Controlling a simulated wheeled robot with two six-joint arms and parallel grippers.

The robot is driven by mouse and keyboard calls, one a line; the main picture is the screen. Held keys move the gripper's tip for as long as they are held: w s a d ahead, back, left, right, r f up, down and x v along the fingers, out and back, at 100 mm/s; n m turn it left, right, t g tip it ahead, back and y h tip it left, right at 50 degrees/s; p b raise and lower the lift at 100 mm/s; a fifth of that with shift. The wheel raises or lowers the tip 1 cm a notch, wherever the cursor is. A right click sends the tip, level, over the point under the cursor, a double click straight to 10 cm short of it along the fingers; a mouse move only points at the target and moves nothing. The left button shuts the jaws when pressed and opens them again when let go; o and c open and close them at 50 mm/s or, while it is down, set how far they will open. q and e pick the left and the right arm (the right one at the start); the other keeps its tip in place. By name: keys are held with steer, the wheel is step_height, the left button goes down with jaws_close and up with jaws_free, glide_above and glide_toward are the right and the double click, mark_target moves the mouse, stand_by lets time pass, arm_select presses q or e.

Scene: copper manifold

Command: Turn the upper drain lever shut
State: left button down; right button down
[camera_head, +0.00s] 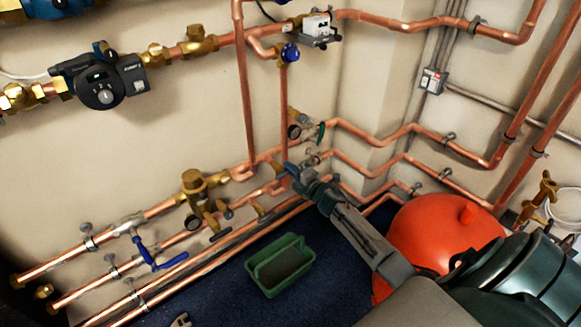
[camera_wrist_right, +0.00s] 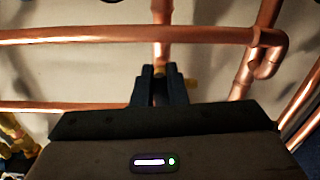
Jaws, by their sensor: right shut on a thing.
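My right gripper (camera_head: 296,174) reaches in from the lower right to the low copper pipes near the wall corner. In the wrist view its two dark fingers (camera_wrist_right: 160,84) are closed together at a small brass drain fitting (camera_wrist_right: 190,83) below a vertical copper pipe. The fingers hide most of what they hold, which appears to be the drain lever; its angle cannot be told. A small blue part (camera_head: 291,168) shows at the fingertips in the head view. A green-handled valve (camera_head: 320,131) is just above, apart from the gripper.
Horizontal copper pipes (camera_head: 385,137) run close around the gripper. A red vessel (camera_head: 440,235) stands beside my right arm. A green tray (camera_head: 279,265) is on the dark blue floor. A blue lever valve (camera_head: 150,255) is on the lower left pipes. A pump (camera_head: 100,80) hangs upper left.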

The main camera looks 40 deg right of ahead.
arm_select(q)
steer(key=shift+s+a+r, duration=0.1)
steer(key=shift+r, duration=0.05)
arm_select(e)
steer(key=shift+f+m, duration=0.2)
steer(key=shift+m, duration=0.5)
arm_select(q)
steer(key=shift+g, duration=0.3)
arm_select(e)
steer(key=shift+f, duration=0.1)
steer(key=c, duration=1.5)
jaws_free()
steer(key=shift+o, duration=0.2)
